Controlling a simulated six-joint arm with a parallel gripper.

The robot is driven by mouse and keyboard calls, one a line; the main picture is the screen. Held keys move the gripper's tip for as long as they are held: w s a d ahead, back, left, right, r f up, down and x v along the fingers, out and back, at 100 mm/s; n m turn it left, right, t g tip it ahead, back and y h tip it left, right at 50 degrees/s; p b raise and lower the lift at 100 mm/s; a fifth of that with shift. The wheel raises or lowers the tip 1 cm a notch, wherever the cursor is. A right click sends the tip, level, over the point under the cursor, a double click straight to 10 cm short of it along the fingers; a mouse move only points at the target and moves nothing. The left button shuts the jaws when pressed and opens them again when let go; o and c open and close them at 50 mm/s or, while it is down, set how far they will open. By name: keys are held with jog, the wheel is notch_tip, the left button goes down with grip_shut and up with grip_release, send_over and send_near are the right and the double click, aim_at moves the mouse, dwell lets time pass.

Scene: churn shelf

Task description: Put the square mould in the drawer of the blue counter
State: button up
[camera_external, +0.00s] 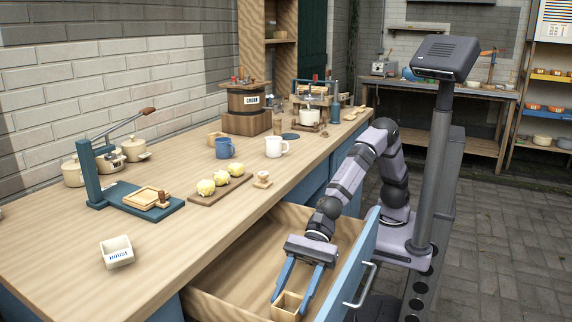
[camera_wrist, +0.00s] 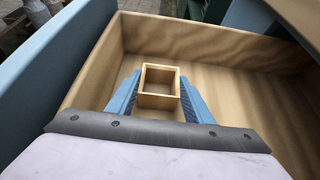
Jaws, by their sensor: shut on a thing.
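The square mould (camera_external: 286,306) is a small open wooden box. It is inside the open drawer (camera_external: 240,262) of the blue counter (camera_external: 312,186). My gripper (camera_external: 290,296) reaches down into the drawer with its blue fingers shut on the mould's sides. In the wrist view the mould (camera_wrist: 160,84) sits between the two fingertips (camera_wrist: 158,98), with the drawer floor (camera_wrist: 235,95) around it. I cannot tell whether the mould touches the floor.
The drawer's blue front (camera_external: 352,262) with its handle (camera_external: 361,287) stands close beside my gripper. The drawer floor is otherwise bare. On the counter top are a white box (camera_external: 117,252), a board with yellow lumps (camera_external: 219,187), a blue mug (camera_external: 224,148) and a white mug (camera_external: 275,147).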

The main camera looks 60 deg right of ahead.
jog(key=o, duration=1)
jog(key=shift+r+p, duration=0.15)
jog(key=shift+p, duration=0.15)
jog(key=shift+p+v, duration=1.1)
jog(key=shift+v, duration=4.9)
jog(key=shift+r, duration=0.1)
